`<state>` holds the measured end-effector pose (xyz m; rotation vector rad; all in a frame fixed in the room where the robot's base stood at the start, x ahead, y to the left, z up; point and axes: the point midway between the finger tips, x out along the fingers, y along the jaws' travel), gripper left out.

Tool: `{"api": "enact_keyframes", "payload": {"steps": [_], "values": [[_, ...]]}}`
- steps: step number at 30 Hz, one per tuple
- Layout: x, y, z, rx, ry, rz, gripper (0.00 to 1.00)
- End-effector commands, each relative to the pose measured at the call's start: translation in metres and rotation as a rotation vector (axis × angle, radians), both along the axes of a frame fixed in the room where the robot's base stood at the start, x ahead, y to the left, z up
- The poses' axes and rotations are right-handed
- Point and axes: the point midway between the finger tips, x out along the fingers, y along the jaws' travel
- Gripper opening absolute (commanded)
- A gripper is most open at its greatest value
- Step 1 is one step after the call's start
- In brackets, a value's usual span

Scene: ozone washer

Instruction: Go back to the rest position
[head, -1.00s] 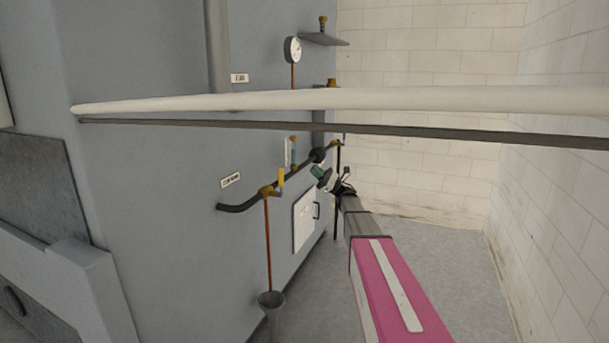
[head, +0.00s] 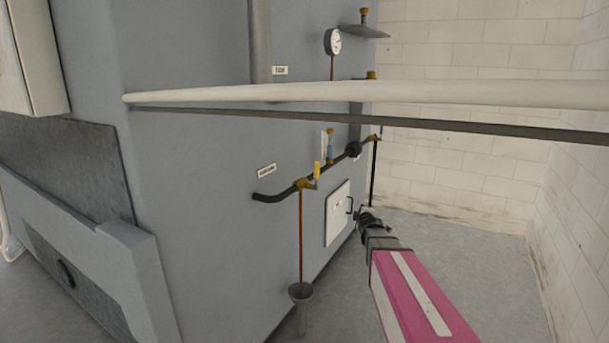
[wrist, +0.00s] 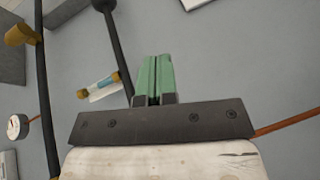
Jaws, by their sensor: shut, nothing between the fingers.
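My gripper (wrist: 154,80) shows in the wrist view with its two green fingers pressed together and nothing between them. In the head view my arm, with its pink link, reaches forward at the lower right. Its far end is beside the washer's grey side wall (head: 205,200), near the small white hatch (head: 338,213). The fingers themselves cannot be made out in the head view. In the wrist view a thin blue-and-brass fitting (wrist: 100,86) and a dark pipe with a round knob lie beyond the fingers, to the left.
A long white bar (head: 360,92) crosses the view above my arm. A gauge (head: 333,41) is higher up. Floor is clear between the washer and the brick wall.

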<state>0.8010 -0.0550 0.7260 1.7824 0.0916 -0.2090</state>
Motion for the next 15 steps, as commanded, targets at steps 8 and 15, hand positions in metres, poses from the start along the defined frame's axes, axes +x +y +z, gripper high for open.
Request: {"api": "enact_keyframes", "payload": {"steps": [8,15], "values": [[-0.109,0.008,-0.088,0.478,0.463,-0.325,0.0],[-0.225,0.031,-0.138,0.797,0.833,-0.7,0.0]]}}
